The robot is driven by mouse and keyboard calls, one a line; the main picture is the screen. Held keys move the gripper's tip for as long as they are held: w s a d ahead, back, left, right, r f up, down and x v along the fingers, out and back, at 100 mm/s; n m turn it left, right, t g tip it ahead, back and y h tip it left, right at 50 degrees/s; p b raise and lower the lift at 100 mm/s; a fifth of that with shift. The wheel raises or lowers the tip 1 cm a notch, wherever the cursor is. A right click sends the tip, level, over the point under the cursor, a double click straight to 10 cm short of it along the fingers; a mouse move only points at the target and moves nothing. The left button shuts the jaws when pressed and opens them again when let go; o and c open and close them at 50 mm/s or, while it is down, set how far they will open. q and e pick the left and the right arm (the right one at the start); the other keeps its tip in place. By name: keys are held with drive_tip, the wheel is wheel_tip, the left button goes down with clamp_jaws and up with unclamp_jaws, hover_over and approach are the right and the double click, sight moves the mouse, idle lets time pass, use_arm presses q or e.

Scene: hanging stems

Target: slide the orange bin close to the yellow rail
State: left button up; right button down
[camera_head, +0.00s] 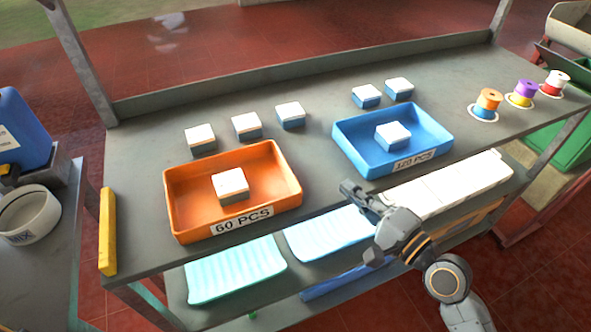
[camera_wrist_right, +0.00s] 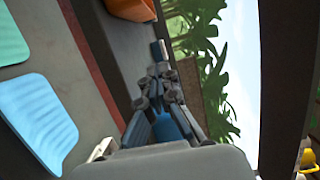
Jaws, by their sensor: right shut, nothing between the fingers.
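The orange bin (camera_head: 178,215) sits on the grey bench at the left, with one white-topped box (camera_head: 230,184) inside and a "60 PCS" label on its front. The yellow rail (camera_head: 107,232) stands along the bench's left edge, with a gap of bare bench between it and the bin. My right gripper (camera_head: 347,190) is shut and empty, near the bench's front edge, to the right of the bin and apart from it. In the right wrist view my right gripper (camera_wrist_right: 159,55) shows closed fingers, and part of the orange bin (camera_wrist_right: 132,8) shows at the top. My left gripper is not in view.
A blue bin (camera_head: 350,150) labelled "120 PCS" holds one box, right of the orange bin. Several white-topped boxes (camera_head: 246,126) stand behind the bins. Spools (camera_head: 488,100) stand at the far right. Light-blue trays (camera_head: 235,270) lie on the shelf below the bench.

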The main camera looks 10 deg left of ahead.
drive_tip(key=p+x, duration=0.1)
drive_tip(key=x, duration=0.8)
drive_tip(key=shift+w+a+r+p, duration=0.1)
drive_tip(key=shift+w+a+p, duration=0.1)
drive_tip(key=shift+w+p, duration=0.1)
drive_tip(key=s+a, duration=0.1)
drive_tip(key=a+p, duration=0.1)
drive_tip(key=shift+s+a, duration=0.35)
drive_tip(key=shift+a, duration=0.05)
drive_tip(key=shift+s+a, duration=0.2)
drive_tip(key=shift+a, duration=0.05)
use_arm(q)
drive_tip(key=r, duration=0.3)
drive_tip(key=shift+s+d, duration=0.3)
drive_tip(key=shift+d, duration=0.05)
use_arm(e)
drive_tip(key=shift+a, duration=0.1)
use_arm(q)
drive_tip(key=shift+p, duration=0.3)
use_arm(e)
drive_tip(key=shift+s, duration=0.1)
